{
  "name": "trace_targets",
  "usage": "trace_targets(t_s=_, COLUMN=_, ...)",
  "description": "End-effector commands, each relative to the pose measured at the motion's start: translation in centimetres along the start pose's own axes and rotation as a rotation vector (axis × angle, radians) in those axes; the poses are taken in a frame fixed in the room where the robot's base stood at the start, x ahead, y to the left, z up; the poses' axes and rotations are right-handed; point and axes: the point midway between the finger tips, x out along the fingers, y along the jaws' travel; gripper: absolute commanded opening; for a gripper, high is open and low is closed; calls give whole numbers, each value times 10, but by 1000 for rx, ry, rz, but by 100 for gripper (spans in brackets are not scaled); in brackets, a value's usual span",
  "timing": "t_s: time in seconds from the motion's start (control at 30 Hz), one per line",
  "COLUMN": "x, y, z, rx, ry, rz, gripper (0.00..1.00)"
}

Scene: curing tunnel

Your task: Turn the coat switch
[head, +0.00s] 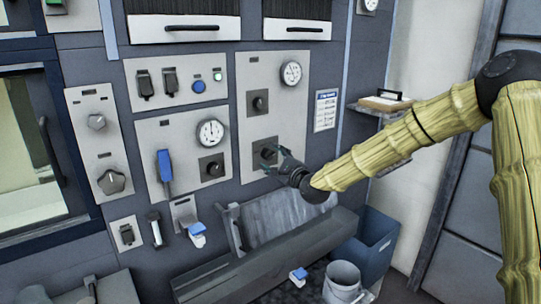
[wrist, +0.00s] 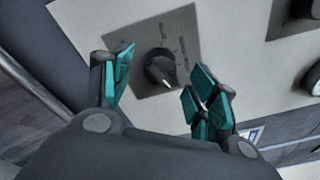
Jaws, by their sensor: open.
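My gripper (head: 276,165) is open in front of the lower rotary switch on the right-hand light panel. That switch has a black knob (wrist: 161,69) on a dark square plate (wrist: 183,43) with small markings. In the wrist view the knob lies between and beyond my two teal fingertips, and I see no clear contact. A light pointer mark on the knob points down and slightly right in that view. In the head view the same knob (head: 268,152) is partly hidden by my gripper. The label text is too small to read, so I cannot tell which switch is the coat switch.
Another black knob (head: 259,103) and a gauge (head: 291,73) sit above on the same panel. A blue-handled lever (head: 164,172), a second gauge (head: 211,133) and a knob (head: 212,168) are to the left. A sloped trough (head: 290,217) and a grey bucket (head: 343,283) are below.

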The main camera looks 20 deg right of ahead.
Motion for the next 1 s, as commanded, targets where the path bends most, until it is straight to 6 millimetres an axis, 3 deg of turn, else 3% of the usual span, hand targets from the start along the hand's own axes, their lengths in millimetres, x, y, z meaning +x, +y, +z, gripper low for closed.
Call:
trace_targets(t_s=0.2, x=18, y=0, z=0, rx=-1, ry=0, rz=0, gripper=59)
trace_targets(t_s=0.57, x=22, y=0, z=0, rx=0, ry=0, rz=0, gripper=59)
trace_targets(t_s=0.83, x=22, y=0, z=0, rx=0, ry=1, rz=0, gripper=14)
trace_targets(t_s=1.0, x=22, y=1, z=-1, rx=-3, ry=0, rz=0, gripper=13)
